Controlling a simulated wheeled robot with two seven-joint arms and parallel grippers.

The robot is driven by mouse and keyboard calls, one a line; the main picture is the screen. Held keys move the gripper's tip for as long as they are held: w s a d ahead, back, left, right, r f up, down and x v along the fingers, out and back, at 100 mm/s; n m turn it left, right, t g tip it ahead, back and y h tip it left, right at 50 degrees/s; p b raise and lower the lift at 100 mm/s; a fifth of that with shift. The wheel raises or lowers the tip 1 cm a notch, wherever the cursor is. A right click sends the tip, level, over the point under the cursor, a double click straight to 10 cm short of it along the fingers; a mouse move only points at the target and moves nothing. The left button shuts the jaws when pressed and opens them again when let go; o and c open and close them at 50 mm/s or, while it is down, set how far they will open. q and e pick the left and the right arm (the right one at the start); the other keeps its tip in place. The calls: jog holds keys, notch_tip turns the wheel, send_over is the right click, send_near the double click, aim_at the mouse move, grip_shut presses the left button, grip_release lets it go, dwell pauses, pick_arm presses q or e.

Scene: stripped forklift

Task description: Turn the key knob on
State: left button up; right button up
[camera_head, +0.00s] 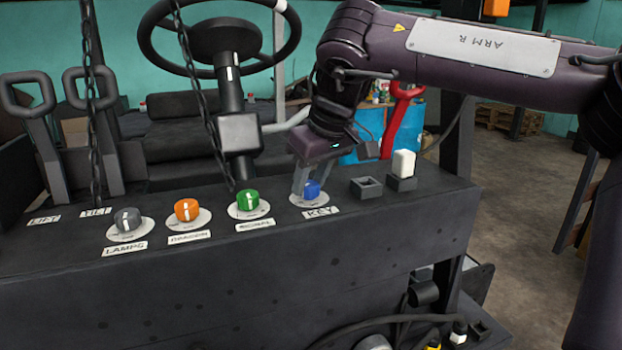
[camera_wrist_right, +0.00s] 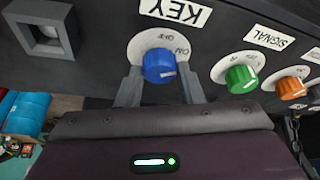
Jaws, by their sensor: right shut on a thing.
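The blue key knob (camera_head: 311,190) stands on a white round plate above the KEY label (camera_head: 321,212) on the dark panel. My right gripper (camera_head: 312,180) reaches down from above and is shut on this knob. In the right wrist view the knob (camera_wrist_right: 158,66) sits between the two grey fingers (camera_wrist_right: 160,86). Its plate (camera_wrist_right: 142,44) carries small ON and OFF lettering, and a pale mark shows on the knob's lower right. The fingers hide part of the knob in the head view. My left gripper is not in view.
Green (camera_head: 247,200), orange (camera_head: 186,209) and grey (camera_head: 127,219) knobs stand in a row to the left. The steering wheel (camera_head: 220,37) and hanging chains (camera_head: 200,100) are behind.

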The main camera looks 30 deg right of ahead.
jog(key=o, duration=1)
jog(key=b+v, duration=0.1)
jog(key=v, duration=0.6)
jog(key=shift+r, duration=0.35)
jog(key=shift+s, duration=0.15)
